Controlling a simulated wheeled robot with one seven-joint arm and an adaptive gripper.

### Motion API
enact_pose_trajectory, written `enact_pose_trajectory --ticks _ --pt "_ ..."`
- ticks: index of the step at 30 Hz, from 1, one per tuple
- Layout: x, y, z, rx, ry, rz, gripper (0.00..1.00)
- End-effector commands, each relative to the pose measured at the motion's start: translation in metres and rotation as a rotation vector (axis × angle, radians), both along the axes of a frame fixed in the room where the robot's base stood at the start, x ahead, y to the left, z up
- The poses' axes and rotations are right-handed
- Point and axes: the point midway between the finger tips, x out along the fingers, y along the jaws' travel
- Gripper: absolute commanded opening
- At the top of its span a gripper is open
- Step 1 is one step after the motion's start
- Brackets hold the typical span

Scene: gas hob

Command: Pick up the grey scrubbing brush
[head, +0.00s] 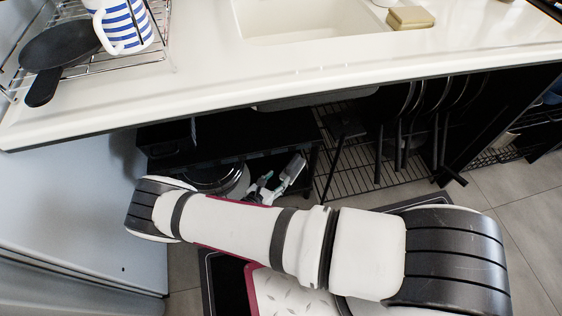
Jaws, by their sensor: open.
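I cannot make out the grey scrubbing brush for certain. A pale grey-white object (292,171) leans in the dark space under the counter, and I cannot tell whether it is the brush or a bottle. Beside it is a small white and green item (262,187), possibly a spray bottle, partly hidden by my arm. My arm stretches across the lower middle of the head view, in front of the under-counter space. My gripper does not show.
The white counter (330,80) has a sink (300,20) and a yellowish sponge (410,18). A wire rack (165,40) holds a blue-striped mug (127,25) and a black pan-like item (62,50). Below are a pot (215,180) and dark racks (350,165). Grey floor is clear at right.

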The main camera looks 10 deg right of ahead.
Motion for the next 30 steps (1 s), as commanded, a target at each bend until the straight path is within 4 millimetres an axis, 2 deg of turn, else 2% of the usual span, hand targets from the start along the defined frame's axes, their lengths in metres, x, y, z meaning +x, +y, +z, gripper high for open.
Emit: enact_pose_trajectory --ticks 13,23,30 --pt "0.047 -0.047 -0.03 -0.001 -0.001 -0.002 0.45" --pt "0.06 -0.06 -0.035 0.0 0.0 0.0 0.45" --pt "0.077 -0.08 -0.044 -0.001 0.0 -0.002 0.45"
